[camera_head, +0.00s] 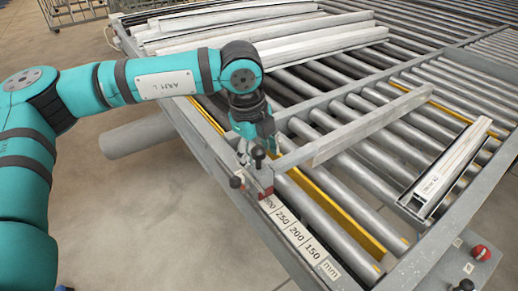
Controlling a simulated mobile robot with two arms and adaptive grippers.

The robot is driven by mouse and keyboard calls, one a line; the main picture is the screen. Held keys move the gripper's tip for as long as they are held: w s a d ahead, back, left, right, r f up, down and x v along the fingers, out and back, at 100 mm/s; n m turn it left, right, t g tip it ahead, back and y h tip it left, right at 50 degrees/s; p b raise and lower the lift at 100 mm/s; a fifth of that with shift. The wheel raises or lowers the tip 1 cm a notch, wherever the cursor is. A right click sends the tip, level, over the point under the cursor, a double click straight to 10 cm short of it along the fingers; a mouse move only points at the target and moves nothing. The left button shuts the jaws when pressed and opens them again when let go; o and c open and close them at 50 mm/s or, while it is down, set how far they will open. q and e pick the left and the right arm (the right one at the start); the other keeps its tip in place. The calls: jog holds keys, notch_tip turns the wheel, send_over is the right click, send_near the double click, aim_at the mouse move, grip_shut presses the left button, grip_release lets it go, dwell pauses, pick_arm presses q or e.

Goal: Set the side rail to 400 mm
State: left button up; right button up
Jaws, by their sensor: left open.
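The side rail (365,130) is a long grey bar lying slantwise across the rollers. Its near end meets a carriage on the bench's left edge beam. A red block (266,191) on the carriage sits at the top of the visible scale strip (297,233), beside a partly hidden label ending in "00". The labels 250, 200, 150 and mm run down toward the front. My left gripper (257,150) is open, pointing down at a dark knob (258,158) on the carriage. Contact cannot be told. Another dark knob (236,182) is to its left. My right gripper is out of view.
Pale profiles (310,45) lie stacked at the back of the roller bench. A short bundle of profiles (452,170) rests in a holder at the right. A red button (481,252) is at the front right. Bare floor (140,225) lies left of the bench.

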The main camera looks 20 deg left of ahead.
pick_arm(q)
grip_shut()
dwell(0.4)
jog(key=shift+w, duration=0.1)
